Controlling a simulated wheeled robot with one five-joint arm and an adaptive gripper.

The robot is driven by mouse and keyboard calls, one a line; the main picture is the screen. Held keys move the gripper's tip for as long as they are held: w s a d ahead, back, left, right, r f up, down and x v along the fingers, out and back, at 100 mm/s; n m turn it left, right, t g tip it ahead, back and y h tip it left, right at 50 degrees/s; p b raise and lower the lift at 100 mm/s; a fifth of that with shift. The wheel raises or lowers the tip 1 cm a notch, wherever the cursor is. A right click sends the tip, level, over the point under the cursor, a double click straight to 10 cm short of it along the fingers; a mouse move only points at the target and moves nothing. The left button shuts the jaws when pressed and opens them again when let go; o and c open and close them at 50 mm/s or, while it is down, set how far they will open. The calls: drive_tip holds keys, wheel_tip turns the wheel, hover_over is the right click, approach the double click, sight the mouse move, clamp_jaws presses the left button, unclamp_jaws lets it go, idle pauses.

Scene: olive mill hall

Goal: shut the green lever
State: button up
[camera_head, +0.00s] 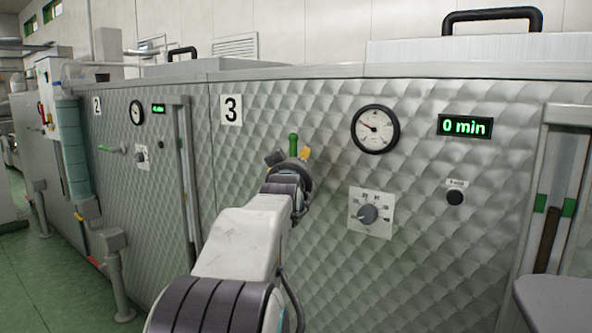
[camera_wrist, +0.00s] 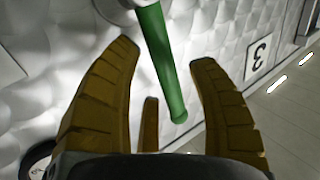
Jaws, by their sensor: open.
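The green lever (camera_head: 293,143) is on the quilted metal front of the unit marked 3, and its upper part points up above my gripper (camera_head: 289,157) in the head view. The arm and gripper hide its lower part. In the wrist view the green lever (camera_wrist: 166,65) runs from a pale mount at the top edge down to a rounded free end. My gripper (camera_wrist: 165,56) is open, with one yellow-brown finger on each side of the lever. The lever lies between the fingers, and I see gaps on both sides. I cannot tell its depth relative to the fingertips.
A dial gauge (camera_head: 375,129), a display reading 0 min (camera_head: 465,126), a rotary knob (camera_head: 369,214) and a black button (camera_head: 455,198) sit right of the gripper. The unit marked 2 has another lever (camera_head: 110,149), lying roughly level.

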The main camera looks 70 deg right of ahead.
drive_tip(key=shift+w+d, duration=0.15)
drive_tip(key=shift+d, duration=0.5)
clamp_jaws()
